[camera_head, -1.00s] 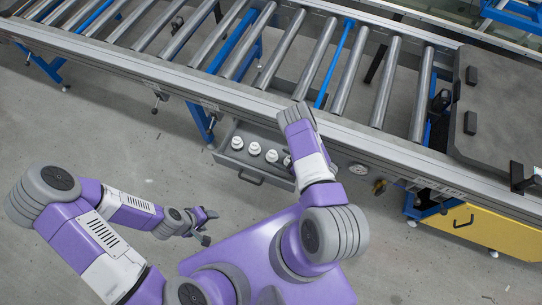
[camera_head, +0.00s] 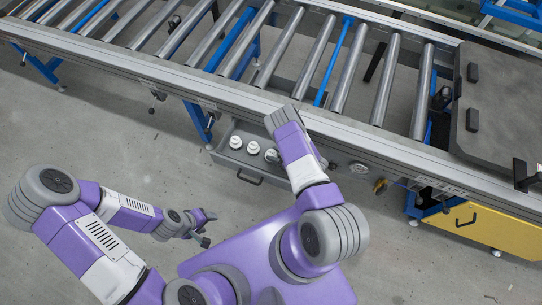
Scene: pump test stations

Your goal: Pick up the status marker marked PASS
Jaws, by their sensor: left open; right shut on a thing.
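An open grey drawer (camera_head: 228,160) under the conveyor holds a row of small white round-topped pieces. I see a left one (camera_head: 236,142), a middle one (camera_head: 253,147) and a right one (camera_head: 272,155) beside my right forearm. These may be the status markers, but no PASS lettering is readable. My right arm reaches over the drawer's right part. Its gripper is hidden beneath the arm, so what it holds cannot be seen. My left gripper (camera_head: 209,228) is open and empty, over the floor well in front of the drawer.
The roller conveyor (camera_head: 165,75) runs across the top, its front rail just behind the drawer. A dark plate (camera_head: 500,110) with black blocks lies at the right, above a yellow cabinet (camera_head: 490,230). The floor at left is clear.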

